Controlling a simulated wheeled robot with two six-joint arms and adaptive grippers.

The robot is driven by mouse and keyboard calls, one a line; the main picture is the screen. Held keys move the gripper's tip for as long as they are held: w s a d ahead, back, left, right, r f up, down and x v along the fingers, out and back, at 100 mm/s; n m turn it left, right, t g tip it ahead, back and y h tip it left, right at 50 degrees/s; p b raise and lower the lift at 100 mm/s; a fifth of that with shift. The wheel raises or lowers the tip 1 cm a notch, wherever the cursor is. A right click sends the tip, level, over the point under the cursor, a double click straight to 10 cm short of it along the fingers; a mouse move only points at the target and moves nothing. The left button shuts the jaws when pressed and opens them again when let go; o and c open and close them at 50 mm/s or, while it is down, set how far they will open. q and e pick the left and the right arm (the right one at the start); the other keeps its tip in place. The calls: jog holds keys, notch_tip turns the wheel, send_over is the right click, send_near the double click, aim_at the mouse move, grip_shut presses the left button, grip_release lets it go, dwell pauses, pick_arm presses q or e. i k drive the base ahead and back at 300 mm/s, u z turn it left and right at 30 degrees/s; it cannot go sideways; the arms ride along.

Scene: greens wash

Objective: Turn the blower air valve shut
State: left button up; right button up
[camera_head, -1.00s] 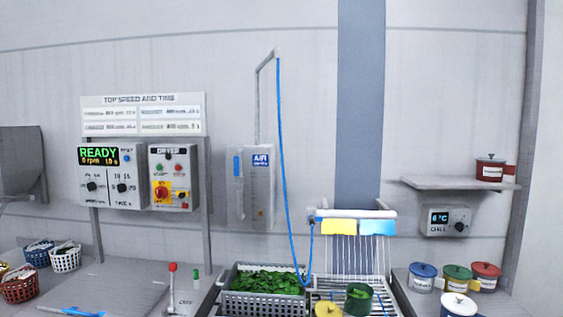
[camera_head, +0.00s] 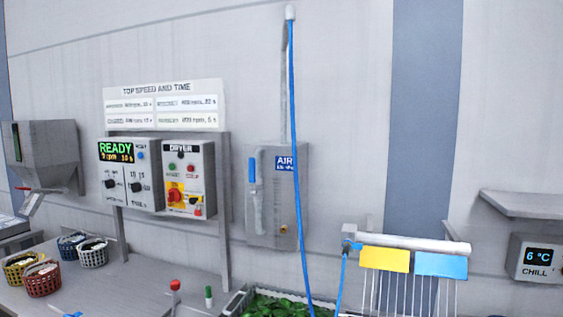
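The grey air box (camera_head: 292,215) is on the wall in the middle of the view, with a blue AIR label (camera_head: 285,163). A blue lever handle (camera_head: 252,170) stands upright at its left side, beside a vertical grey pipe. A small brass-coloured fitting (camera_head: 284,229) is low on the box front. A blue hose (camera_head: 293,120) hangs from a wall pipe and passes in front of the box. Neither of my grippers is in view, and nothing touches the lever.
A READY display box (camera_head: 128,180) and a dryer control box (camera_head: 187,180) are left of the air box. A white bar (camera_head: 415,245) with yellow and blue cards is at right. Greens (camera_head: 275,305) lie below. Several baskets (camera_head: 92,252) and a hopper (camera_head: 45,155) are at left.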

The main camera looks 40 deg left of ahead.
aim_at(252, 161)
jog(key=u, duration=0.65)
jog(key=i, duration=0.9)
jog(key=u, duration=0.85)
